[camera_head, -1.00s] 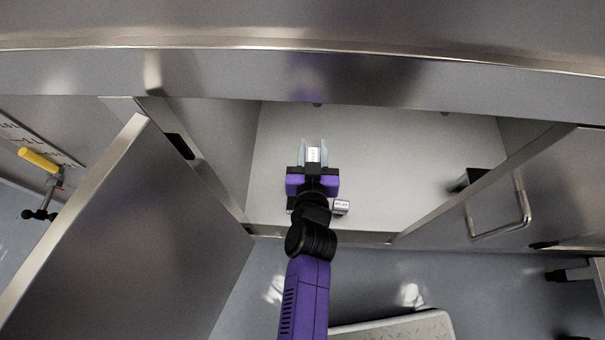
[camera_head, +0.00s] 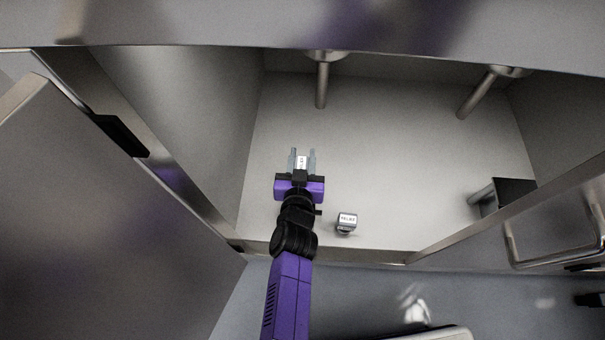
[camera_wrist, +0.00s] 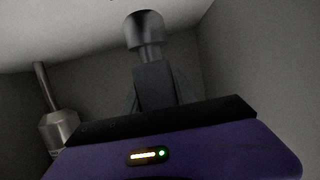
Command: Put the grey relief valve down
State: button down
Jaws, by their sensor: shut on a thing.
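My gripper (camera_head: 302,160) is inside the open cabinet, with its fingers pointing to the back. It is shut on a small grey piece with a white label (camera_head: 302,163), which I take to be the grey relief valve. In the wrist view a grey rounded head on a narrower neck (camera_wrist: 145,30) stands up beyond the finger. The fingers hide much of the held piece. I cannot tell whether it touches the cabinet floor (camera_head: 400,160).
A second small grey labelled piece (camera_head: 346,222) stands near the front edge, right of my wrist. Two metal rods (camera_head: 322,85) (camera_head: 478,95) show at the back. A dark block (camera_head: 508,195) is at the right. Open doors (camera_head: 70,210) flank the cabinet. The middle floor is clear.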

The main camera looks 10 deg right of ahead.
notch_tip(320, 180, down, 7)
jog(key=b, duration=0.3)
jog(key=shift+f, duration=0.1)
jog(key=c, duration=1)
grip_release()
jog(key=shift+s+a+r, duration=0.1)
jog(key=shift+s+r, duration=0.1)
jog(key=shift+s, duration=0.05)
jog(key=p+v, duration=0.5)
jog(key=v, duration=0.5)
jog(key=shift+s+a+r, duration=0.1)
jog(key=shift+s+r, duration=0.05)
jog(key=shift+s, duration=0.55)
